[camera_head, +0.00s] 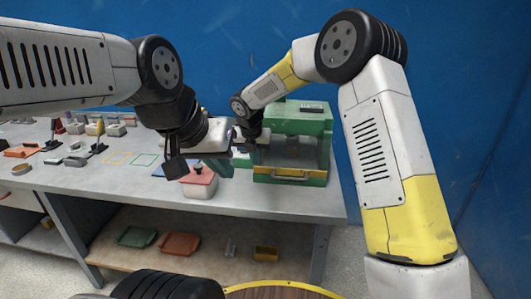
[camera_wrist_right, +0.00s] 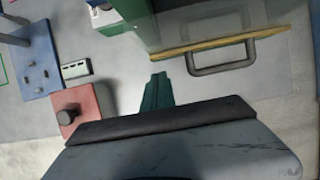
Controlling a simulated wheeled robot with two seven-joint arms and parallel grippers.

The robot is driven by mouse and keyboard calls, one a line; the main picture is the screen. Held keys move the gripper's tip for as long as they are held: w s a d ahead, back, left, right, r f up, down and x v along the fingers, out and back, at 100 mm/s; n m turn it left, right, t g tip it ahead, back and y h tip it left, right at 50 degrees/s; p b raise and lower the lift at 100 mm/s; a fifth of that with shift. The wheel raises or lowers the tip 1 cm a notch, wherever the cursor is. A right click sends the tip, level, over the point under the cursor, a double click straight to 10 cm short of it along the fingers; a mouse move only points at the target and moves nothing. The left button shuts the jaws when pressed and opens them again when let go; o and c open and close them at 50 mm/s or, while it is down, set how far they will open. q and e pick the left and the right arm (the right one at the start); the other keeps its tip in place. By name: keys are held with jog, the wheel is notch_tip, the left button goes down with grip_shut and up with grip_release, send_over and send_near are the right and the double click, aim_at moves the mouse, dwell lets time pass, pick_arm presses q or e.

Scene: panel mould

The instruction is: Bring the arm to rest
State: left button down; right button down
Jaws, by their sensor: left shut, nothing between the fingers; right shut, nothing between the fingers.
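My left arm comes in from the left of the head view and ends in a pale hand over the table. Its teal fingers, my left gripper (camera_head: 219,166), are shut and empty near the red box. My right arm reaches in from the right, with its wrist in front of the green cabinet. Its fingertips are hard to make out in the head view. In the right wrist view my right gripper (camera_wrist_right: 157,92) is shut and empty, its green fingers between the red box and the cabinet handle.
The red box (camera_head: 200,188) with a knob (camera_wrist_right: 67,115) stands at the table's front. Small parts and tools crowd the left. Trays (camera_head: 179,244) lie on the lower shelf. A blue wall (camera_head: 250,45) stands behind.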

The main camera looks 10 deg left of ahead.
jog(key=v, duration=1)
jog(key=s+d+r+m, duration=0.4)
jog(key=d+r+m, duration=0.15)
jog(key=d, duration=0.25)
jog(key=s+d+r+m, duration=0.4)
jog(key=s+d+m, duration=0.3)
jog(key=d+m, duration=0.3)
jog(key=s+d+f+m+t+y, duration=0.1)
jog(key=s+d+m, duration=0.4)
jog(key=s+m, duration=0.4)
jog(key=s+d+f+m+y, duration=0.1)
jog(key=s+d+m, duration=0.4)
jog(key=s+m, duration=0.4)
jog(key=shift+m+t, duration=0.4)
jog(key=shift+m, duration=0.55)
